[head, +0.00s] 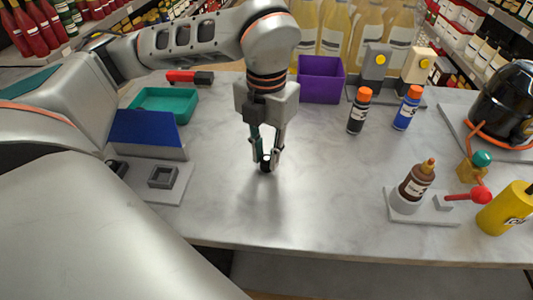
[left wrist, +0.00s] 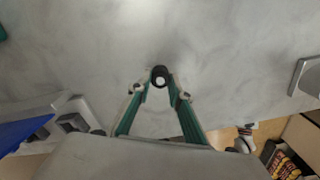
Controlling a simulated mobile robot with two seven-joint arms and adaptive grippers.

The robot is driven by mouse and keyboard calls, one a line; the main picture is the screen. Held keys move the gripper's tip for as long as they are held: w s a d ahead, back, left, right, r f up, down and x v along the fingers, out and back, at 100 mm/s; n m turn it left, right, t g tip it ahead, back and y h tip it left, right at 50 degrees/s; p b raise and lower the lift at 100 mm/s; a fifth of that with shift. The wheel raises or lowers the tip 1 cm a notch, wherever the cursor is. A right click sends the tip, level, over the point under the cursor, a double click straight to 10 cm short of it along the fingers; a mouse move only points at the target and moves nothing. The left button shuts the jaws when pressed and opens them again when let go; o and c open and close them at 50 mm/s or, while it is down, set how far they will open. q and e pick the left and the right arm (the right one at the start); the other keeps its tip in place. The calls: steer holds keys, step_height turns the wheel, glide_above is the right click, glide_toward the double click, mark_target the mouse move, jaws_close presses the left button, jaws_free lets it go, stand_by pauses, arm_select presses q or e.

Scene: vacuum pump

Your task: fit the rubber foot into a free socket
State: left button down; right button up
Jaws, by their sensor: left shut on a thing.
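My left gripper (head: 267,158) points down over the table and is shut on the rubber foot (head: 266,167), a small black round piece with a pale centre. The foot also shows in the left wrist view (left wrist: 160,76), between the two fingertips. A grey base plate (head: 172,192) lies to the left of the gripper. A square grey socket (head: 163,177) on it looks empty. A dark piece (head: 117,168) is at the plate's left side, partly hidden by my arm; I cannot tell whether it sits in a socket. My right gripper is not in view.
A blue sloped panel (head: 145,135) stands behind the socket. A teal tray (head: 165,104), a purple bin (head: 320,80) and two orange-capped bottles (head: 358,110) are farther back. A brown bottle (head: 416,182) stands at the right. The table (head: 310,195) around the foot is clear.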

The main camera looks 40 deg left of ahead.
mark_target(266, 158)
arm_select(q)
steer(key=shift+r, duration=0.65)
step_height(266, 158, up, 19)
steer(key=p, duration=0.4)
steer(key=shift+s+f, duration=0.1)
